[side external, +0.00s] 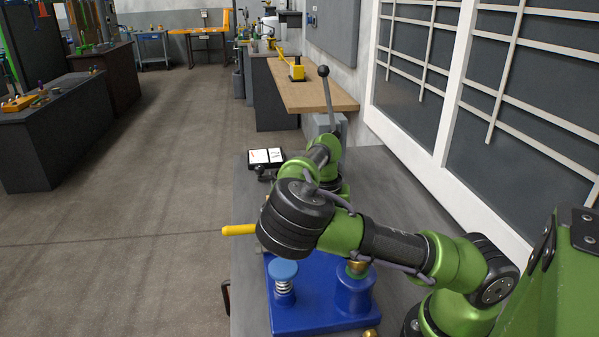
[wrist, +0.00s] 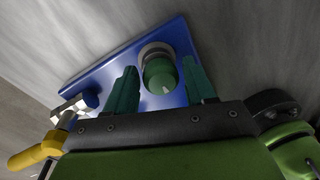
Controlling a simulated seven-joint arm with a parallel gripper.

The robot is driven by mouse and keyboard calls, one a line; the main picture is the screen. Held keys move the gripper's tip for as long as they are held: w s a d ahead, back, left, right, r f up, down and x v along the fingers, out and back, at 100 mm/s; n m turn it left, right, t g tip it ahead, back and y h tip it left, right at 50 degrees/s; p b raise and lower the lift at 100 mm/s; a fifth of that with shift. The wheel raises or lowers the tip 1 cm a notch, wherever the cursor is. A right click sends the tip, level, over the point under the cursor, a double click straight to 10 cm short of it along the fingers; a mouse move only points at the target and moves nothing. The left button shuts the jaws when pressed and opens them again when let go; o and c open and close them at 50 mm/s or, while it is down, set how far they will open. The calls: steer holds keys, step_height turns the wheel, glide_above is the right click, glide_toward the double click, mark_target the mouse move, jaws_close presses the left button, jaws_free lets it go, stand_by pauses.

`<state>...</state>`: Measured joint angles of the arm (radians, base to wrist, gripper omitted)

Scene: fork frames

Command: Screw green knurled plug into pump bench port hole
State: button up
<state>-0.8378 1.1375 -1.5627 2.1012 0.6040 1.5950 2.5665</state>
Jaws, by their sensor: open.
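The green knurled plug (wrist: 159,76) shows in the wrist view between the two dark green fingers of my gripper (wrist: 159,67). The fingers are apart, with gaps on both sides of the plug. Behind the plug is a pale round collar (wrist: 155,48) on the blue pump bench (wrist: 112,62); I cannot tell how deep the plug sits in it. In the side external view the blue pump bench (side external: 318,318) stands on the grey table. My arm hides my gripper and the plug there.
On the bench are a blue spring button (side external: 283,272) and a blue cylinder (side external: 355,291) with a brass top. A yellow handle (side external: 238,230) sticks out left; it also shows in the wrist view (wrist: 38,152).

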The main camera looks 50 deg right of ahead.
steer(key=shift+n, duration=0.9)
steer(key=shift+n, duration=0.8)
steer(key=shift+a+n+t+h, duration=0.1)
steer(key=shift+n+t+h, duration=0.2)
steer(key=shift+n, duration=1.5)
steer(key=c, duration=0.5)
steer(key=shift+m, duration=0.9)
steer(key=shift+c, duration=0.3)
steer(key=shift+m, duration=0.9)
